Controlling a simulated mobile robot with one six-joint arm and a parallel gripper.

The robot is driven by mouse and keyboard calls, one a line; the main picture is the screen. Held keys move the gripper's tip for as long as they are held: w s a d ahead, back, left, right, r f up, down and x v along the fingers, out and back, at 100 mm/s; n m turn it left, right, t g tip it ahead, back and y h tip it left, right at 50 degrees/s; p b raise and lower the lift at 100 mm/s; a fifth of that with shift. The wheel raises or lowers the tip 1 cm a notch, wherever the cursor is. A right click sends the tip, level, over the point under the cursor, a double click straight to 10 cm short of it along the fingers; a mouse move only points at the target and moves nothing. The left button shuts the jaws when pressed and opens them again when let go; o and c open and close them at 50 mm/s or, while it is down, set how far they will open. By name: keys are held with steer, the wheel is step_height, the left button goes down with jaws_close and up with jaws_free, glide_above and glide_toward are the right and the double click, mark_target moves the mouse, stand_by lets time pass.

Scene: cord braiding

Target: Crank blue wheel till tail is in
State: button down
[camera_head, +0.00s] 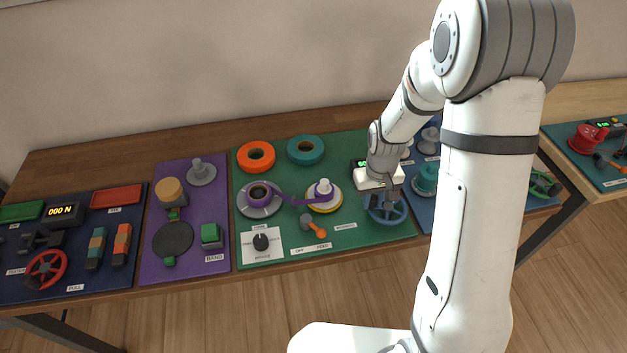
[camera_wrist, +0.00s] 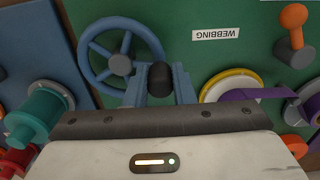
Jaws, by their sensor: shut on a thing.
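The blue wheel (camera_head: 387,215) is at the right front of the green board, partly hidden by my gripper (camera_head: 385,190) in the head view. In the wrist view the spoked wheel (camera_wrist: 120,65) lies flat on the board, and my gripper (camera_wrist: 160,78) is shut on its dark knob (camera_wrist: 160,75), near the rim. Purple webbing (camera_head: 290,197) runs from a grey-flanged reel (camera_head: 258,208) to a yellow-flanged spool (camera_head: 324,200). The webbing (camera_wrist: 258,95) also shows in the wrist view. I cannot make out a loose tail end.
A teal spool (camera_wrist: 35,112) stands left of the wheel in the wrist view.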

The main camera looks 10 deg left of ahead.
steer(key=w, duration=0.1)
steer(key=w+d, duration=0.1)
steer(key=w, duration=0.1)
steer(key=w+d+p, duration=0.1)
steer(key=w, duration=0.1)
steer(key=shift+d, duration=0.2)
steer(key=d, duration=0.5)
steer(key=shift+s+d+f+b, duration=0.1)
steer(key=shift+s+d+b, duration=0.05)
steer(key=shift+b, duration=0.25)
steer(key=s, duration=0.1)
steer(key=s+d, duration=0.1)
steer(key=s+d+b, duration=0.1)
steer(key=shift+s, duration=0.4)
steer(key=s+a, duration=0.1)
steer(key=s, duration=0.2)
steer(key=s+a+b, duration=0.1)
steer(key=shift+s+a, duration=0.2)
steer(key=shift+a, duration=0.1)
steer(key=shift+s+a, duration=0.25)
steer(key=shift+a, duration=0.2)
steer(key=shift+f+b, duration=0.25)
steer(key=shift+b, duration=0.9)
steer(key=shift+r, duration=0.15)
